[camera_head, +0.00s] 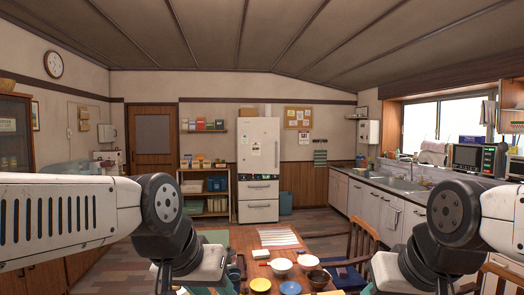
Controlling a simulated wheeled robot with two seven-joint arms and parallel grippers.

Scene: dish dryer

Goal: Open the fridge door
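The fridge (258,146) is a tall, narrow, off-white unit standing against the back wall, across the room beyond the table. Its upper door looks shut and carries small paper notes. Below it are two drawers (258,199) that look closed, with dark handles. My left arm comes in from the left and my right arm from the right; both bend downward near the bottom edge. The fingers of both grippers are out of the picture. Both arms are far from the fridge.
A wooden table (243,239) with bowls, plates and a striped mat stands between me and the fridge. A wooden chair (362,241) is at its right. A low shelf (205,189) stands left of the fridge. A sink counter (374,181) lines the right wall.

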